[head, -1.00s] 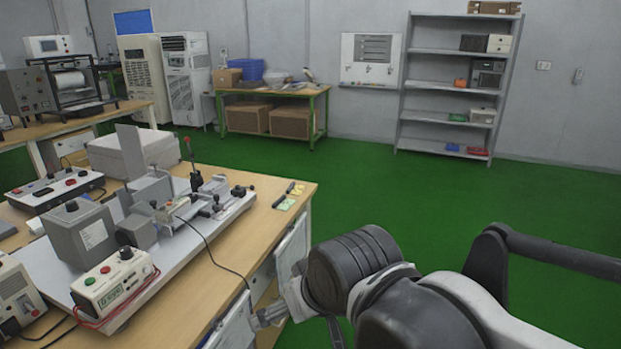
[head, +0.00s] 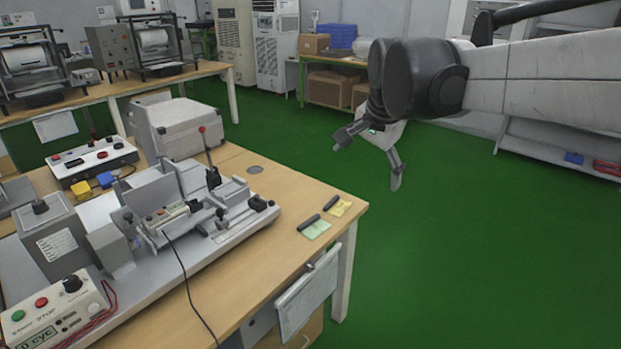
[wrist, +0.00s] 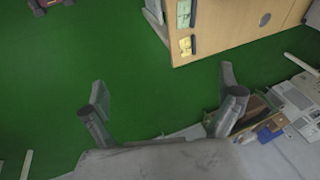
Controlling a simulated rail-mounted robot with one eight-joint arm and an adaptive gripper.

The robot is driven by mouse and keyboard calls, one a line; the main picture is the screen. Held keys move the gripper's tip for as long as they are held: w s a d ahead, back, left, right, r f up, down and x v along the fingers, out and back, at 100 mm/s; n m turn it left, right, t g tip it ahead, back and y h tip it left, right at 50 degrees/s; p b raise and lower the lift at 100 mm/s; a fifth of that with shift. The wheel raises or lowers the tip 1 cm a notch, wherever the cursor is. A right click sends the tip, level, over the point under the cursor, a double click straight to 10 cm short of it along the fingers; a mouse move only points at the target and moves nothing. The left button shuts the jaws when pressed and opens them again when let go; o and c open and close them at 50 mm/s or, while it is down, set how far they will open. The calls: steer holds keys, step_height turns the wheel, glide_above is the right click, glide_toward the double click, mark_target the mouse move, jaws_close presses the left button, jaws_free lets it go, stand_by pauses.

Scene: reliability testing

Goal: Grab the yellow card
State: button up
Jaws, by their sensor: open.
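The yellow card (head: 341,207) lies flat on the wooden table (head: 285,195) near its right corner, with a dark bar-shaped item (head: 331,201) along its left side. A green card (head: 317,229) with a similar dark bar lies just in front of it. My gripper (head: 367,165) is open and empty, in the air beyond the table's edge, up and right of the yellow card. In the wrist view the yellow card (wrist: 186,45) shows at the table's edge, above the gap between my open fingers (wrist: 164,82).
A test rig (head: 205,210) with a red-knobbed lever stands on the table left of the cards. A clipboard-like panel (head: 306,288) hangs on the table's side. Green floor (head: 450,240) is clear to the right. A workbench (head: 335,61) with boxes stands at the back.

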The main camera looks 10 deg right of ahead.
steer(key=w+m+g, duration=0.1)
steer(key=w+m, duration=0.2)
steer(key=w, duration=0.6)
steer(key=m+g, duration=0.3)
steer(key=m, duration=1)
glide_above(333, 202)
steer(key=f, duration=2.8)
steer(key=shift+a+b, duration=0.4)
steer(key=f, duration=0.2)
steer(key=d+f, duration=0.1)
steer(key=f, duration=0.1)
steer(key=shift+w+f+b, duration=0.1)
steer(key=shift+b, duration=0.25)
steer(key=shift+a+f, duration=0.1)
steer(key=shift+f, duration=0.45)
steer(key=c, duration=1)
